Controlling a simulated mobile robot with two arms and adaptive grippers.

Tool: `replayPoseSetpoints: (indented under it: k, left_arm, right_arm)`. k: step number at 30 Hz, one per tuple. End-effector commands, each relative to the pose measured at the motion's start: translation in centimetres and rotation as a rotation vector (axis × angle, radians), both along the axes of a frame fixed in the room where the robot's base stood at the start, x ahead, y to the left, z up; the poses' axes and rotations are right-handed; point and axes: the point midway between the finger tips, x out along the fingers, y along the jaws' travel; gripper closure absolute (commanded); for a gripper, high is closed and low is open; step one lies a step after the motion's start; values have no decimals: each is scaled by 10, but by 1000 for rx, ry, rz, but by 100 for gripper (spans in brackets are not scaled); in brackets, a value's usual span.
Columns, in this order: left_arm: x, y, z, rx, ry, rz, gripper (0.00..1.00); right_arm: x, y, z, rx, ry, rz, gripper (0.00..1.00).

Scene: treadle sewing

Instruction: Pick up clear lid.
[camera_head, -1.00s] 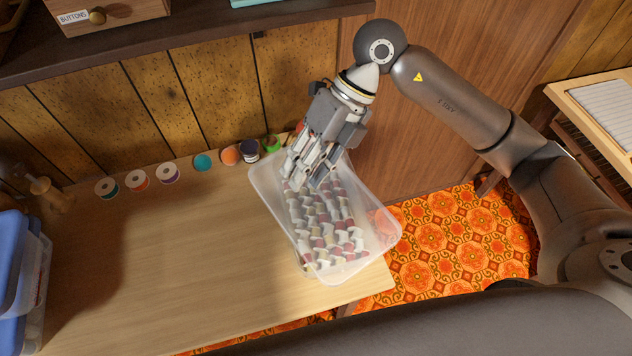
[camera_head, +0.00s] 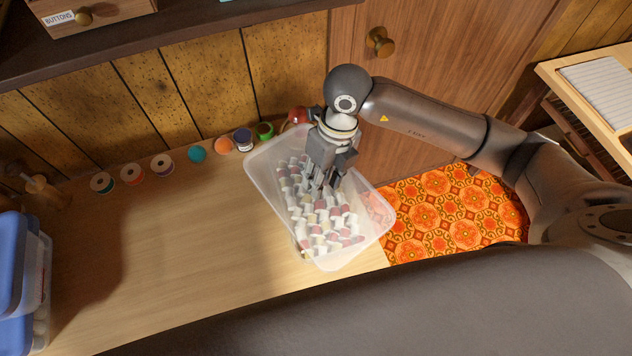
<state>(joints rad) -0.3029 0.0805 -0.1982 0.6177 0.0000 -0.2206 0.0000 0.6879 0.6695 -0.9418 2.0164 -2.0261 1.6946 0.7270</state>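A clear, frosted plastic container (camera_head: 362,238) stands at the right end of the wooden table, full of red and white spools. I cannot make out a separate clear lid on it; a see-through lid could be lying over its top. My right gripper (camera_head: 324,186) points down over the far half of the container, its fingertips seen against the spools. Whether the fingers touch anything, and how wide they are apart, is too small to tell. My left gripper is not in view.
Several thread spools (camera_head: 162,164) line the table's back edge. A blue-lidded clear box (camera_head: 18,270) stands at the left. A dark shelf with a button drawer (camera_head: 95,14) overhangs the back. The middle of the table (camera_head: 180,250) is clear.

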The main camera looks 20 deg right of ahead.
Motion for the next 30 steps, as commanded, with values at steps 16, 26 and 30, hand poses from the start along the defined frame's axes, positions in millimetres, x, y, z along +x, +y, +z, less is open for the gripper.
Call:
replayPoseSetpoints:
  k: [16,26,30]
  left_arm:
    - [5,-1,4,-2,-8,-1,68]
    - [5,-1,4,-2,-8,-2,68]
    - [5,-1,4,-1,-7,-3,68]
  right_arm:
    - [-1,3,-16,1,-2,1,88]
    - [0,3,-15,1,-2,1,100]
    - [0,3,-15,1,-2,1,100]
